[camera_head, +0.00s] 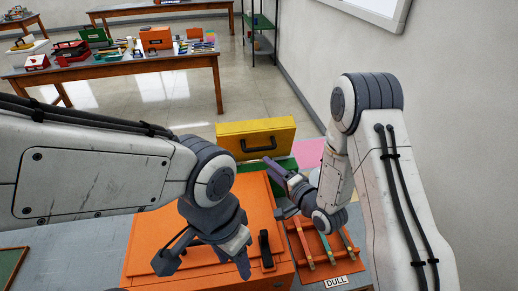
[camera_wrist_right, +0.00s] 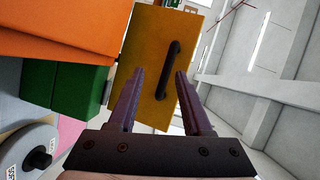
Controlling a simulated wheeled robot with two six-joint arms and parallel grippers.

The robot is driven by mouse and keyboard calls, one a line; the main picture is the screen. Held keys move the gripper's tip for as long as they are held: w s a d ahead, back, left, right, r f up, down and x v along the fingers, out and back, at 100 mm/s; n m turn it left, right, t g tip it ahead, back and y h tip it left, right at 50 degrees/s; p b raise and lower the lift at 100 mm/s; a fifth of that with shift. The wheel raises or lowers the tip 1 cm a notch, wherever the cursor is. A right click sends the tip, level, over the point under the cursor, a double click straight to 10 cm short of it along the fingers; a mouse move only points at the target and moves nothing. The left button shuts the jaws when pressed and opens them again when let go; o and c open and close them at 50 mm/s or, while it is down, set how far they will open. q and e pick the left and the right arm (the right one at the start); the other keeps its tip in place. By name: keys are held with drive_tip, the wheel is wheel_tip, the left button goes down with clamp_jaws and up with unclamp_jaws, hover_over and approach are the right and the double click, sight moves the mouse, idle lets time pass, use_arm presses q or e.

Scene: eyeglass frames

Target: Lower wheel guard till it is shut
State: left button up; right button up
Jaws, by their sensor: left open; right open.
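The wheel guard appears to be the yellow panel (camera_head: 230,131) with a black handle (camera_head: 258,145). It stands raised behind the large orange box, above a green body (camera_head: 288,163). In the right wrist view the yellow panel (camera_wrist_right: 146,45) and its handle (camera_wrist_right: 171,72) lie ahead of the fingers. My right gripper (camera_head: 273,166) is open and empty, just in front of the panel; its fingers (camera_wrist_right: 160,75) point towards the handle without enclosing it. My left gripper (camera_head: 207,264) is open over the front of the orange box. No wheel under the guard can be made out.
The large orange box (camera_head: 147,225) fills the near middle. An orange tray (camera_head: 295,228) with several strips and a "DULL" label (camera_head: 336,282) lies right of it. A grey disc (camera_wrist_right: 20,150) with a black knob shows in the wrist view. A wall is on the right.

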sight(259, 149)
drive_tip(key=w+a+p, duration=0.1)
drive_tip(key=w, duration=0.1)
drive_tip(key=w+a+m+t+p, duration=0.1)
drive_tip(key=w, duration=0.2)
drive_tip(key=w+a+m+p, duration=0.1)
drive_tip(key=w, duration=0.1)
drive_tip(key=shift+w+a+r+y+p, duration=0.15)
drive_tip(key=shift+a+r+y+p, duration=0.15)
drive_tip(key=shift+r+p, duration=0.1)
drive_tip(key=shift+w+a+f, duration=0.1)
drive_tip(key=shift+w+a, duration=0.1)
drive_tip(key=shift+w, duration=0.25)
clamp_jaws()
drive_tip(key=shift+d, duration=0.1)
idle(0.9)
